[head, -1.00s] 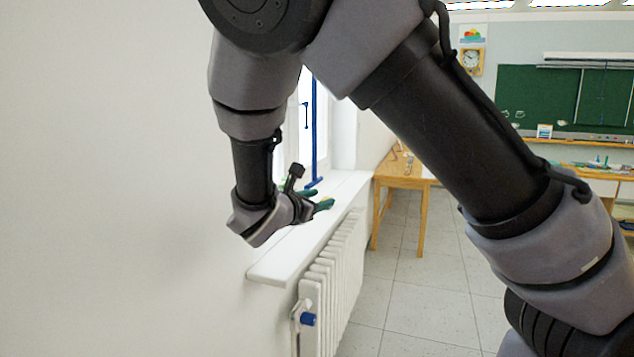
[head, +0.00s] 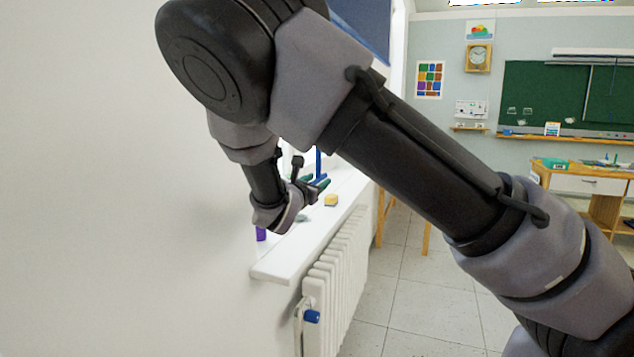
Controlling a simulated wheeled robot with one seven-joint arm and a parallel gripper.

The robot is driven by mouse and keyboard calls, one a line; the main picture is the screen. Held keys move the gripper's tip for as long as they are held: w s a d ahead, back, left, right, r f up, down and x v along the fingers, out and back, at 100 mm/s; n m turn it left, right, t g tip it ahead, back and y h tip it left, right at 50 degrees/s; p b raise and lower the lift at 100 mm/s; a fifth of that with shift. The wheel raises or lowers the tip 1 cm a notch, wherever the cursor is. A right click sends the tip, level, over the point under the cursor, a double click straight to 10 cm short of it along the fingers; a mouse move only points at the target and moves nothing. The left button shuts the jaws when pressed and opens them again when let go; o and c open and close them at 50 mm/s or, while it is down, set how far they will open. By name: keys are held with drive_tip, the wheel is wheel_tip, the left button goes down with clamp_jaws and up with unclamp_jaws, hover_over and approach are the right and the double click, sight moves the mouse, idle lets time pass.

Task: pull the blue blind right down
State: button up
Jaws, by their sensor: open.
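The blue blind (head: 365,24) shows as a dark blue panel at the top of the window, partly hidden behind my arm. A thin upright blue strip (head: 318,162) shows lower down in front of the window; I cannot tell how it joins the blind. My gripper (head: 315,183) is over the windowsill, with its greenish fingertips pointing right, close to the strip's lower end. It is open and nothing shows between the fingers. I cannot tell whether it touches the strip. My arm hides most of the window.
The white windowsill (head: 275,268) holds a yellow block (head: 331,200), a purple item (head: 261,233) and a small grey-green item (head: 302,218). A white radiator (head: 335,265) stands below. Wooden tables (head: 590,183) stand farther back. The tiled floor right of the radiator is clear.

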drive_tip(key=shift+w, duration=0.1)
clamp_jaws()
drive_tip(key=shift+d+f, duration=0.1)
idle(1.3)
